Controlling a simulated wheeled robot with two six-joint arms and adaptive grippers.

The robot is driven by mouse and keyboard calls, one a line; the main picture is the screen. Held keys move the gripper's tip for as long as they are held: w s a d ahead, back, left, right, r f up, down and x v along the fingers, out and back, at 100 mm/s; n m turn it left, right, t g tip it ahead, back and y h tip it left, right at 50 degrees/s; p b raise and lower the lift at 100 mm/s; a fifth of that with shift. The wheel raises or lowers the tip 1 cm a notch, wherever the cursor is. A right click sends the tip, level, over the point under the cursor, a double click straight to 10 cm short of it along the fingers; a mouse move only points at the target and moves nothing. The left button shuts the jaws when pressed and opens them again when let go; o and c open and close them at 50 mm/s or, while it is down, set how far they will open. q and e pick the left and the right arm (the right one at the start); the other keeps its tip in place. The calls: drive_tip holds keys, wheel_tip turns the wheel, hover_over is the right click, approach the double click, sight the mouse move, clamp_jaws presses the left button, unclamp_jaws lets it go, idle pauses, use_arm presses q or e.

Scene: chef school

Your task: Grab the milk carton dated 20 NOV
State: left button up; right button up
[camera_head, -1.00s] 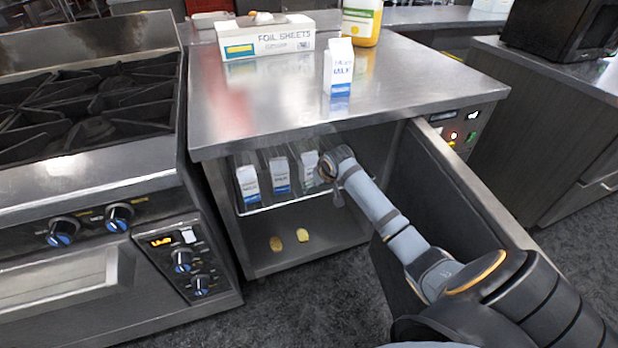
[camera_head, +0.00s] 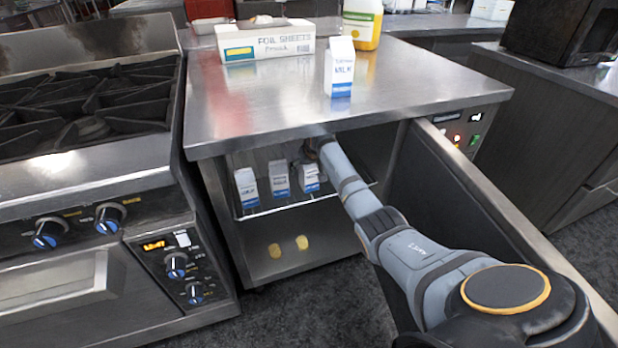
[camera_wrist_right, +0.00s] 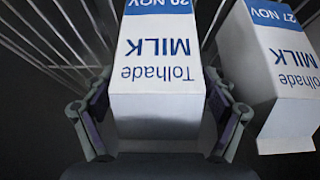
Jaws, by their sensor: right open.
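In the wrist view, a white milk carton with a blue band reading 20 NOV (camera_wrist_right: 160,60) appears upside down between the fingers of my right gripper (camera_wrist_right: 160,92). The fingers are open on either side of it; I cannot tell whether they touch it. A carton dated 27 NOV (camera_wrist_right: 278,70) stands close beside it. In the head view, three cartons stand on the cabinet's wire shelf: left (camera_head: 246,187), middle (camera_head: 279,178) and right (camera_head: 310,177). My right arm reaches in at the right one, its gripper mostly hidden under the counter. My left gripper is out of view.
Another milk carton (camera_head: 339,68) stands on the steel counter (camera_head: 250,105), near a foil box (camera_head: 265,43) and a yellow jug (camera_head: 362,24). The open cabinet door (camera_head: 480,200) is right of my arm. Two yellow pieces (camera_head: 288,246) lie below the shelf (camera_head: 270,209).

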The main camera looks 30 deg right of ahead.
sight(312, 183)
drive_tip(key=shift+f, duration=0.25)
drive_tip(key=c, duration=1.5)
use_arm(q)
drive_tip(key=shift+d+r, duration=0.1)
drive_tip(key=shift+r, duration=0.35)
use_arm(e)
drive_tip(key=shift+d, duration=0.1)
drive_tip(key=shift+c, duration=0.8)
drive_tip(key=shift+r, duration=0.1)
